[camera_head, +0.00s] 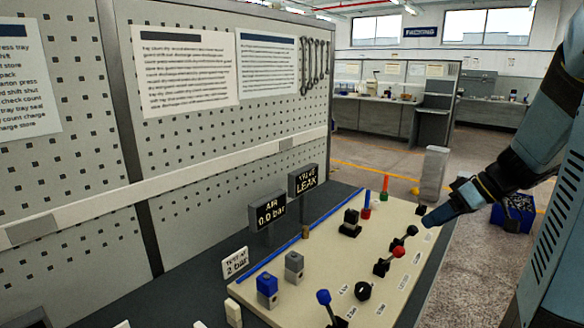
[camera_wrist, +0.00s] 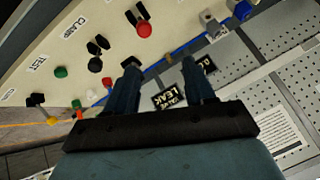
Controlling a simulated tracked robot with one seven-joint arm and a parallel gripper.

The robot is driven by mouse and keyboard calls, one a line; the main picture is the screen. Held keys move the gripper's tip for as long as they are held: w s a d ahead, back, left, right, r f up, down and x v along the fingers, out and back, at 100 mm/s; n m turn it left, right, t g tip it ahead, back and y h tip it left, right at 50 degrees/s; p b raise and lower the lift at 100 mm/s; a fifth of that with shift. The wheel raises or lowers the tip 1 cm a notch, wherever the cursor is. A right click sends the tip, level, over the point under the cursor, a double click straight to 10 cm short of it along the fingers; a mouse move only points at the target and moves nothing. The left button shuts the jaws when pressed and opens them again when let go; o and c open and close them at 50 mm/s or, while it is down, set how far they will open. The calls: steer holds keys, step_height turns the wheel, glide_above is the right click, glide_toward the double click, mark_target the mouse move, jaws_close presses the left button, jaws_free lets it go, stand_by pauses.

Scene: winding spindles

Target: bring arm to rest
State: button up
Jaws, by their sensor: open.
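My arm (camera_head: 544,130) reaches in from the right in the head view. My gripper (camera_head: 430,220) points left and downward over the right end of the beige control panel (camera_head: 325,268). The gripper looks empty. In the wrist view its two dark fingers stand apart, with a gap between the fingertips (camera_wrist: 160,63) and nothing held there. The panel shows beyond the fingers, with a red-ball lever (camera_wrist: 143,29) and several black knobs. I cannot tell from the head view how high the fingertips are above the panel.
Red-ball lever (camera_head: 398,252), blue-ball lever (camera_head: 323,297) and a black selector (camera_head: 363,291) rise from the panel. Signs reading AIR 0.0 bar (camera_head: 268,211) and LEAK (camera_head: 305,180) stand behind it, before a pegboard wall (camera_head: 190,150). A blue crate (camera_head: 513,213) sits on the floor at right.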

steer(key=s+a+r+m+t+h, duration=0.1)
steer(key=s+a+r+m+h, duration=0.2)
steer(key=s, duration=0.4)
steer(key=s+a+r+m+h, duration=0.3)
steer(key=s+a+r+h, duration=0.1)
steer(key=s+a, duration=0.3)
steer(key=shift+s+r+t, duration=0.35)
steer(key=shift+r+t, duration=0.05)
